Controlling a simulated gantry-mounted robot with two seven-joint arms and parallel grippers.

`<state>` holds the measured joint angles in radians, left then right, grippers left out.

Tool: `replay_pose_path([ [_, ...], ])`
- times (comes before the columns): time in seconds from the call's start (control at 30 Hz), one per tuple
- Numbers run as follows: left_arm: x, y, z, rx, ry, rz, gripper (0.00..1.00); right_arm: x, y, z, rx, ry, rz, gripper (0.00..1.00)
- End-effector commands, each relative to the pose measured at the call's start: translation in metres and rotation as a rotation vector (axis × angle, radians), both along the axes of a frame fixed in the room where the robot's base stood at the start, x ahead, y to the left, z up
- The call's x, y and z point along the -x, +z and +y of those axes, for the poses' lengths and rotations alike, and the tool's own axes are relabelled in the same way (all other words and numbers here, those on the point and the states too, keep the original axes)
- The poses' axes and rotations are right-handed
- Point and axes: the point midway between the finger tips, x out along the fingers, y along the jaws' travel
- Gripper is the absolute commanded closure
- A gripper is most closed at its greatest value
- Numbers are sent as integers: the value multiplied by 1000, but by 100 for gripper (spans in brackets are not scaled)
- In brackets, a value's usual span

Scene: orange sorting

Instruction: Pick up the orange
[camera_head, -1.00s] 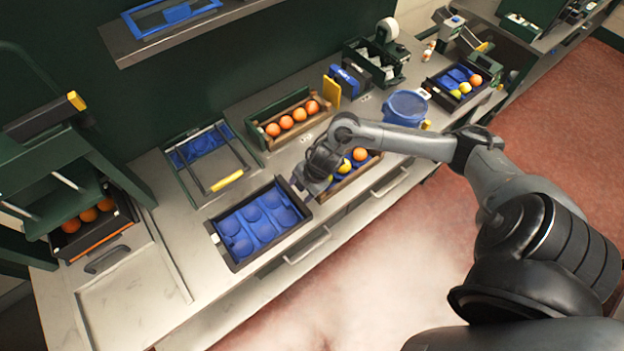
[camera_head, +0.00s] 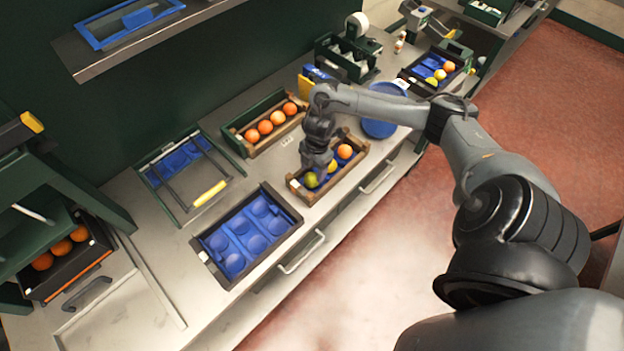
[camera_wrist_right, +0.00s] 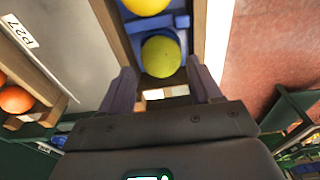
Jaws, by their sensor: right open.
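My right gripper (camera_head: 318,172) points down at the left end of a small wooden crate (camera_head: 311,199). In the right wrist view its two fingers (camera_wrist_right: 160,70) stand apart, open and empty. A yellow-green fruit (camera_wrist_right: 161,56) shows just ahead of the fingertips and between them; I cannot tell whether they touch it. The crate also holds a yellow fruit (camera_head: 332,167), partly hidden by the gripper, and an orange (camera_head: 345,151) at its far right end. My left gripper is not in view.
A wooden crate with several oranges (camera_head: 265,127) stands behind. A dark tray with blue hollows (camera_head: 204,256) lies left, empty. A blue round container (camera_head: 381,124) stands right of the crate. More oranges (camera_head: 61,247) sit in a bin at far left.

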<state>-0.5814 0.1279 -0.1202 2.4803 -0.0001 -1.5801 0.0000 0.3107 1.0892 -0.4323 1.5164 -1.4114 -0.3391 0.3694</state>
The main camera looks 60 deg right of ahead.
Motion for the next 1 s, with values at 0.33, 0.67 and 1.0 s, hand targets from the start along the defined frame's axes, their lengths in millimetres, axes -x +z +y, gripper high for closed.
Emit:
replay_pose_path([
  [0.33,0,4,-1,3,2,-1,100,-1,-41,7,-1,-1,0,37],
  [0.67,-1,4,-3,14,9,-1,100,0,-45,7,1,1,0,38],
  [1.0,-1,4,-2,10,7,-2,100,-1,-45,7,1,0,-1,74],
])
